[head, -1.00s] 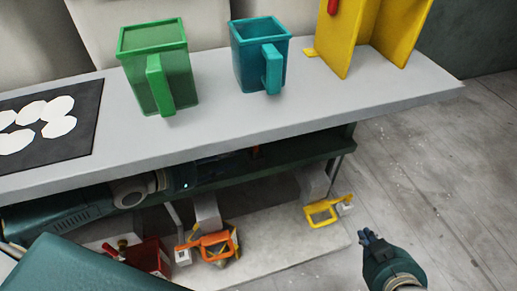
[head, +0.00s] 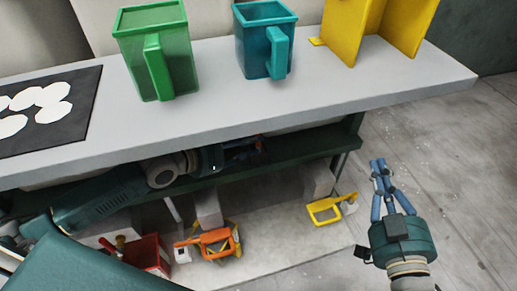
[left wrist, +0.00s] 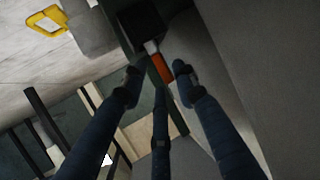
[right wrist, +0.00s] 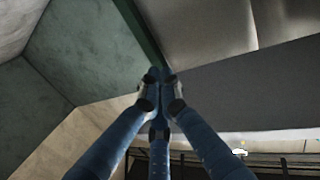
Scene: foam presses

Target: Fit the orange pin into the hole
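The orange pin (left wrist: 160,68) shows in the left wrist view, with a pale end towards a dark block. It lies just beyond and between the fingertips of my left gripper (left wrist: 157,80), which are apart and not closed on it. In the head view my left gripper (head: 238,152) is under the bench top, with a small orange-red spot (head: 259,145) by its fingertips. My right gripper (head: 380,166) is in the open right of the bench, empty. Its fingertips meet in the right wrist view (right wrist: 160,76). I cannot make out the hole.
The grey bench top (head: 330,90) carries a green jug (head: 178,60), a teal jug (head: 252,45), a yellow stand (head: 345,30) and a black mat (head: 75,115) with white discs. Below are a red box (head: 150,255), an orange-handled item (head: 215,240) and a yellow-handled one (head: 323,210). Floor at right is clear.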

